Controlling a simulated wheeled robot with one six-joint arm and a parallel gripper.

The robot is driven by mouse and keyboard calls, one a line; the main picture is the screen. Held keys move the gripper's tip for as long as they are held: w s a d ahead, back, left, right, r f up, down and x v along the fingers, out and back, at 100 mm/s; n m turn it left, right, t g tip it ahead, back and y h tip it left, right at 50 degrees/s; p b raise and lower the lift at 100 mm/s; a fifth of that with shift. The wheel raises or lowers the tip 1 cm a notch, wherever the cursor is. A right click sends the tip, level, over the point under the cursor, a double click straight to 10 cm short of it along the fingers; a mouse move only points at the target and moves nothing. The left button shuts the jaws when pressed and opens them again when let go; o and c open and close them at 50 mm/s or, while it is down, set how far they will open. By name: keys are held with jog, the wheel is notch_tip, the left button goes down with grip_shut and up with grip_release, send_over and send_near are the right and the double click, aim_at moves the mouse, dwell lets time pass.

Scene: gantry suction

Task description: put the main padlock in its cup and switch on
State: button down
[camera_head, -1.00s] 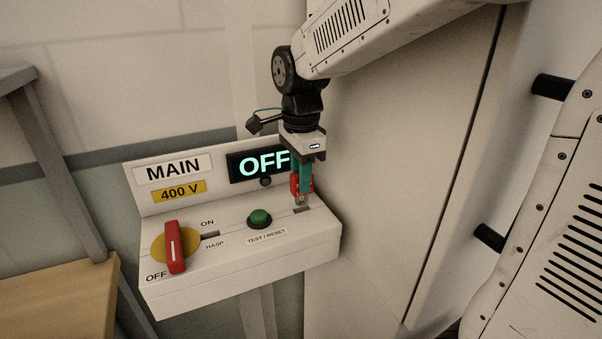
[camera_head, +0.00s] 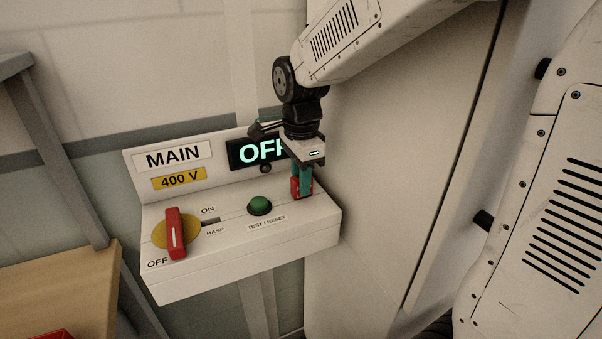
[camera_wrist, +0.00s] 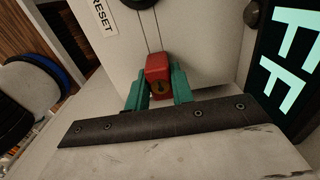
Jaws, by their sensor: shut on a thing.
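My gripper (camera_head: 303,189) is shut on a red padlock (camera_head: 296,187), its teal fingers on either side of the body. The wrist view shows the padlock (camera_wrist: 158,70) between the fingers, with a brass keyhole face. The padlock is upright at the right end of the white MAIN box (camera_head: 225,263). Its shackle is hidden, and the cup or slot beneath it cannot be made out. The red switch handle (camera_head: 175,235) sits on a yellow disc at left, beside the OFF label. The display (camera_head: 250,152) reads OFF, partly covered by my gripper.
A green TEST / RESET button (camera_head: 260,205) stands just left of the padlock. A HASP slot (camera_head: 211,220) lies right of the switch. A tall pale panel (camera_head: 400,150) rises close at right. A wooden surface (camera_head: 60,290) is at lower left.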

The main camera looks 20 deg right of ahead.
jog(key=c, duration=1.1)
grip_release()
notch_tip(320, 180, up, 8)
jog(key=shift+f, duration=0.15)
jog(key=shift+c, duration=0.5)
